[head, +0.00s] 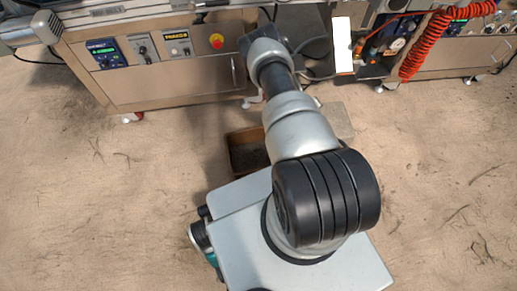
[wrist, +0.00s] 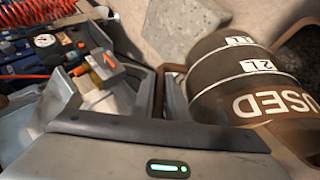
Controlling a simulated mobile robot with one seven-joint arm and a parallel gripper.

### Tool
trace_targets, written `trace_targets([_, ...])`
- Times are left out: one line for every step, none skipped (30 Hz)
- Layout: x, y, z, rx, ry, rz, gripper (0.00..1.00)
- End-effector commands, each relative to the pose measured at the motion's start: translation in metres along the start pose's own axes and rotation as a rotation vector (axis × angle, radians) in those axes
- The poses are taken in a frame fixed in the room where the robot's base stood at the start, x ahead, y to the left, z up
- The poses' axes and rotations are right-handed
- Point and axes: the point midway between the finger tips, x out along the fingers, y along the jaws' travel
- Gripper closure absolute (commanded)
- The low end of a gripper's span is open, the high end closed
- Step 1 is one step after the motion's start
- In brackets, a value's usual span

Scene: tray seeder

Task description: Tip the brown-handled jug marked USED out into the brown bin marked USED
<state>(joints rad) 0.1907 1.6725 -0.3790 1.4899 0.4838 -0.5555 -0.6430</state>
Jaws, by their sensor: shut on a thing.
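The jug marked USED (wrist: 232,72) fills the right of the wrist view, dark-bodied with white 1L and 2L marks and a brown band. My gripper (wrist: 172,98) is shut on its brown handle (wrist: 159,92). The jug looks slanted in the picture; I cannot tell its true tilt. In the head view a brown open-topped bin (head: 232,150) stands on the floor, partly hidden behind my arm; no marking is readable. A brown edge (wrist: 292,32) beyond the jug looks like the bin's rim. Gripper and jug are hidden in the head view.
A machine cabinet with a control panel (head: 150,50) and red button stands at upper left. Another bench with a coiled red hose (head: 425,45) stands at upper right. A grey slab (wrist: 172,28) lies on the floor. Sandy floor is clear to both sides.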

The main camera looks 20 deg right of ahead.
Motion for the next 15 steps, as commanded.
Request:
trace_targets([-0.004, -0.001, -0.004, -0.012, 0.005, 0.024, 1.00])
trace_targets([-0.006, -0.001, -0.005, -0.018, 0.005, 0.039, 1.00])
trace_targets([-0.008, -0.001, -0.006, -0.024, 0.005, 0.057, 1.00])
trace_targets([-0.011, -0.002, -0.007, -0.031, 0.005, 0.071, 1.00])
trace_targets([-0.013, -0.002, -0.007, -0.037, 0.005, 0.085, 1.00])
trace_targets([-0.016, -0.002, -0.008, -0.045, 0.005, 0.103, 1.00])
trace_targets([-0.016, -0.005, -0.007, -0.053, 0.003, 0.116, 1.00])
trace_targets([-0.017, -0.006, -0.008, -0.060, 0.004, 0.129, 1.00])
trace_targets([-0.018, -0.007, -0.008, -0.067, 0.004, 0.149, 1.00])
trace_targets([-0.020, -0.008, -0.009, -0.073, 0.004, 0.162, 1.00])
trace_targets([-0.021, -0.009, -0.009, -0.075, 0.005, 0.175, 1.00])
trace_targets([-0.021, -0.008, -0.009, -0.077, 0.004, 0.187, 1.00])
trace_targets([-0.022, -0.008, -0.009, -0.079, 0.003, 0.192, 1.00])
trace_targets([-0.022, -0.009, -0.009, -0.081, 0.003, 0.198, 1.00])
trace_targets([-0.022, -0.009, -0.009, -0.083, 0.004, 0.206, 1.00])
